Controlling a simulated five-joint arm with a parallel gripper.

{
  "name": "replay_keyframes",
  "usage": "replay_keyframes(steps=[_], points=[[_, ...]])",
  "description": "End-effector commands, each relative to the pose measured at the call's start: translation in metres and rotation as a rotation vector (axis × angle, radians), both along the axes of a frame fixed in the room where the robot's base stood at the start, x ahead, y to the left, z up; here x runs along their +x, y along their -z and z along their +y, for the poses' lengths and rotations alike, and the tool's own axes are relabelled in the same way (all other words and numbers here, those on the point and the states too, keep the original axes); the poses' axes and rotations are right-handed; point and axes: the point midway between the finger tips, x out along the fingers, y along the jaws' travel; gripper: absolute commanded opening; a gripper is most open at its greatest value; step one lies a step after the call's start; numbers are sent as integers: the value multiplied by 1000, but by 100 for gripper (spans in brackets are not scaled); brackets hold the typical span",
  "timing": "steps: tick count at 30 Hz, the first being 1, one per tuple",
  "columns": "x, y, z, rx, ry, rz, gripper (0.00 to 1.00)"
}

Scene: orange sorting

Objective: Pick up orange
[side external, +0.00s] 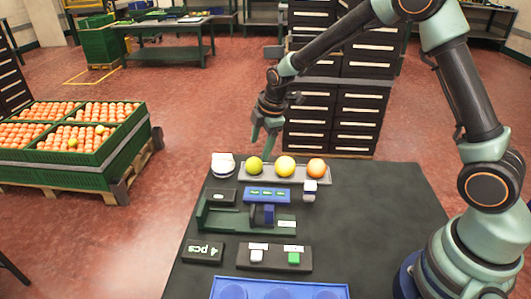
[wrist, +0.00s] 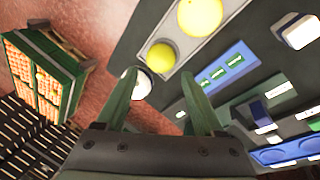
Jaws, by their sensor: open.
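The orange fruit (side external: 317,168) sits at the right end of a grey tray (side external: 271,179) on the dark table. A yellow fruit (side external: 285,166) is in the middle of the tray, and a yellow-green fruit (side external: 254,165) is at its left end. My gripper (side external: 265,140) is above the tray's left part, open and empty, pointing down. In the wrist view its two fingers (wrist: 157,105) are spread apart. The yellow-green fruit (wrist: 161,57) and the yellow fruit (wrist: 200,15) lie beyond the fingertips there; the orange fruit is out of that view.
A white round object (side external: 223,164) stands left of the tray. A blue panel (side external: 267,195), a small white block (side external: 310,190), a green fixture (side external: 225,215) and a blue holder (side external: 280,289) lie nearer. Green crates of oranges (side external: 92,148) stand left, off the table. The table's right side is clear.

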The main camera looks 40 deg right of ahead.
Motion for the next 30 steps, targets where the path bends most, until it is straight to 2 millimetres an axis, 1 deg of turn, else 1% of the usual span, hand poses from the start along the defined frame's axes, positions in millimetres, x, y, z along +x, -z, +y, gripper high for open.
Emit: replay_keyframes(steps=[1, 3, 10, 15, 20, 24, 29, 30], points=[[2, 8, 0, -1, 0, 2, 70], [4, 15, 0, 0, 1, 2, 70], [8, 28, 1, 1, 1, 1, 70], [14, 51, 2, 1, 2, 3, 70], [19, 67, 2, 1, 2, 2, 70], [21, 72, 2, 2, 2, 0, 70], [21, 71, 2, 1, 2, -1, 70], [21, 71, 2, 1, 2, -1, 66]])
